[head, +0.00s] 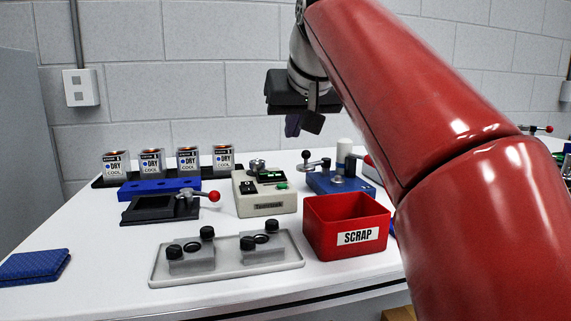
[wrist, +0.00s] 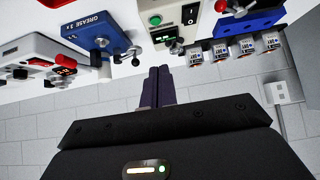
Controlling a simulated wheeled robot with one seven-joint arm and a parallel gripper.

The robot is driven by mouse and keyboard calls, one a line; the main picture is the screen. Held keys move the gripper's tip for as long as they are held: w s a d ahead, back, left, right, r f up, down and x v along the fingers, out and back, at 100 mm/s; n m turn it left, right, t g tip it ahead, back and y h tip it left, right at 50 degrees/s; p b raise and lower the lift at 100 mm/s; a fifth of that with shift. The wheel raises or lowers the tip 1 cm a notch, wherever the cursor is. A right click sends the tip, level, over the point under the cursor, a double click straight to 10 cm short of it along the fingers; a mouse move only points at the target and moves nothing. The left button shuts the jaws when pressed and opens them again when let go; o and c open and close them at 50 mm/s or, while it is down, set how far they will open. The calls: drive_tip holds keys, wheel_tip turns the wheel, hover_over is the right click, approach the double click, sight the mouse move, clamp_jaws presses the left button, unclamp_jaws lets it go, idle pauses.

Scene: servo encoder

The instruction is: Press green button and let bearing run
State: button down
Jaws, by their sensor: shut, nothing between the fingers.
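The beige tester box (head: 262,206) stands mid-table with a label on its front. Its green button (head: 282,185) is on the top face at the right, near a small lit display (head: 270,175). A round metal part (head: 257,165) sits at the back of the box; I cannot tell whether it is the bearing or whether it turns. My gripper (head: 292,125) is shut and empty, in the air above and behind the box, clear of the button. In the wrist view, the closed dark fingers (wrist: 157,85) point toward the table, with the green button (wrist: 155,20) beyond their tips.
A red SCRAP bin (head: 346,226) stands right of the box, and a blue grease station (head: 338,183) behind it. A black fixture with a red-knobbed lever (head: 213,196) is to the left. A grey tray (head: 228,271) with fixtures lies in front. Several cans stand back left.

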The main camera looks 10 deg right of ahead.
drive_tip(key=b, duration=0.1)
hover_over(283, 188)
drive_tip(key=s, duration=0.1)
wheel_tip(283, 188, down, 7)
drive_tip(key=shift+r, duration=0.1)
wheel_tip(283, 188, down, 3)
drive_tip(key=shift+w+f+b, duration=0.1)
drive_tip(key=shift+f+b, duration=0.1)
drive_tip(key=shift+b, duration=0.4)
drive_tip(key=shift+f, duration=0.4)
drive_tip(key=shift+f+b, duration=0.65)
drive_tip(key=shift+f, duration=0.5)
wheel_tip(283, 188, up, 6)
drive_tip(key=p, duration=0.5)
drive_tip(key=v, duration=0.9)
drive_tip(key=shift+s+b, duration=0.3)
drive_tip(key=shift+s, duration=0.2)
